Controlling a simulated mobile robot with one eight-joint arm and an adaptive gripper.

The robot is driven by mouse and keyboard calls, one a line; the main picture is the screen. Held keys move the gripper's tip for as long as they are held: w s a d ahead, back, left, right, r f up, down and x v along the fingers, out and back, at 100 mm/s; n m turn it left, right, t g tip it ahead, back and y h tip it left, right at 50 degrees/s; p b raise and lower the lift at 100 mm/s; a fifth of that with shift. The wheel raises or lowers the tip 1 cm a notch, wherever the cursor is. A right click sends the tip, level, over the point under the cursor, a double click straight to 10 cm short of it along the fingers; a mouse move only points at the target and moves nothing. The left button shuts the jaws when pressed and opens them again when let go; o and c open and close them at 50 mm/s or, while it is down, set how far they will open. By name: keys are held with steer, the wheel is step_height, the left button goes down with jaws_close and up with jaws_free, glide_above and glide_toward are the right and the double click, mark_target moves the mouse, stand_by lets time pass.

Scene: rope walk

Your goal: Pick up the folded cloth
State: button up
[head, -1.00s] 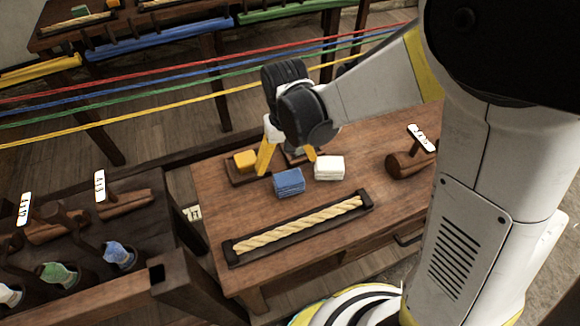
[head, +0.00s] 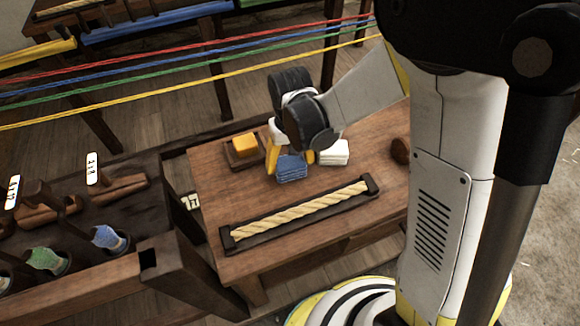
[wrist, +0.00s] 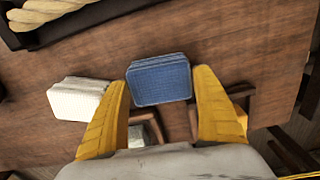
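A blue folded cloth (head: 292,170) lies on the wooden table, just below my gripper (head: 290,166) in the head view. In the wrist view the blue cloth (wrist: 159,80) shows between the tips of my yellow fingers (wrist: 161,86), one on each side. The fingers are spread wide and look open; whether they touch its sides is hard to tell. A white folded stack (head: 334,153) lies to the right of the blue cloth. In the wrist view this white stack (wrist: 78,99) is just outside the left finger.
A rope length in a dark tray (head: 300,215) lies along the table's front. A yellow block on a small wooden tray (head: 245,148) sits at the left. A brown wooden cylinder (head: 400,150) is at the right. Coloured ropes (head: 200,78) stretch behind the table.

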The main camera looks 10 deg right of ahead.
mark_target(293, 161)
steer(key=c, duration=0.6)
steer(key=shift+r+p, duration=0.3)
steer(key=shift+r, duration=0.2)
steer(key=r+p, duration=0.1)
steer(key=r, duration=0.1)
steer(key=r+p, duration=0.1)
steer(key=r, duration=0.1)
steer(key=shift+d, duration=0.4)
steer(key=d+r+p, duration=0.1)
steer(key=d+r, duration=0.1)
steer(key=d, duration=0.1)
steer(key=d+r+p, duration=0.1)
steer(key=d+r, duration=0.1)
steer(key=d, duration=0.2)
steer(key=d+r+p, duration=0.2)
steer(key=d, duration=0.2)
steer(key=o, duration=0.4)
steer(key=shift+c, duration=1.1)
